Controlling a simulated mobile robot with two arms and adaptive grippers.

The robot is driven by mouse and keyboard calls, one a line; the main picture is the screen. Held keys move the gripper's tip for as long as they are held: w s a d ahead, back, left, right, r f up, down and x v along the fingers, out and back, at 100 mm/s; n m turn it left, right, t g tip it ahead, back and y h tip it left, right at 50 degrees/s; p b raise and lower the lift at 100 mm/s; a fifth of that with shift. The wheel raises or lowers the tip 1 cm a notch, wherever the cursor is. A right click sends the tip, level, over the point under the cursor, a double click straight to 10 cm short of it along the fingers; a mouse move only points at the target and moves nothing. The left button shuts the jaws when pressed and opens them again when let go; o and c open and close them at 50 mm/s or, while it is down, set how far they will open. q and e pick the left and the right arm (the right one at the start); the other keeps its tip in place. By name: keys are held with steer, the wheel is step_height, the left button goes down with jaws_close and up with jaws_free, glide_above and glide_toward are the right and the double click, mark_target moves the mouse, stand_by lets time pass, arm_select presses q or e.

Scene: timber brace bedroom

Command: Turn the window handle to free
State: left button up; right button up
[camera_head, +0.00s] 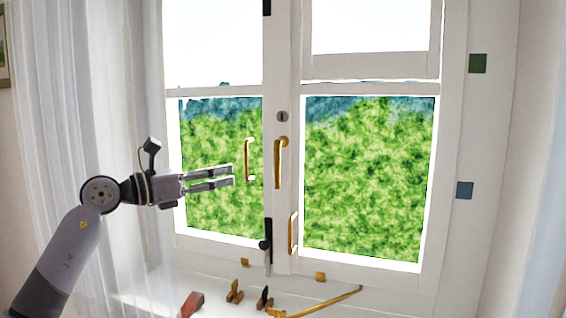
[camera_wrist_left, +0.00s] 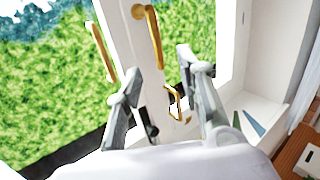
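The window handle (camera_head: 279,163) is a brass lever on the white middle stile of the window. It hangs downward from its pivot, below a round keyhole plate (camera_head: 282,117). It also shows at the top middle of the left wrist view (camera_wrist_left: 154,38). My left gripper (camera_head: 232,175) is to the left of the handle with its fingers pointing right, apart from it. Its fingers are spread and empty in the left wrist view (camera_wrist_left: 160,82). A brass pull (camera_head: 249,160) on the left sash stands between the gripper and the handle in the picture. My right gripper is not in view.
Another brass pull (camera_head: 293,232) sits lower on the right sash, and a black bolt (camera_head: 267,245) on the left one. The sill holds a red wedge (camera_head: 192,304), small brown catches (camera_head: 234,292) and a long brass stay (camera_head: 325,302). A sheer curtain (camera_head: 75,110) hangs at left.

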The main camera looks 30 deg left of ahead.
arm_select(q)
steer(key=p, duration=0.7)
glide_toward(277, 163)
steer(key=w+r, duration=0.1)
steer(key=w, duration=0.2)
steer(key=shift+y, duration=0.3)
steer(key=p+x, duration=0.1)
steer(key=x, duration=0.1)
steer(key=p+x, duration=0.1)
steer(key=x, duration=0.1)
steer(key=p+x, duration=0.2)
steer(key=x, duration=0.1)
steer(key=shift+s+d+f, duration=0.1)
steer(key=shift+d+f, duration=0.2)
steer(key=shift+d, duration=0.05)
steer(key=shift+w+d+f, duration=0.1)
steer(key=shift+w+f, duration=0.05)
steer(key=shift+w, duration=0.2)
jaws_close()
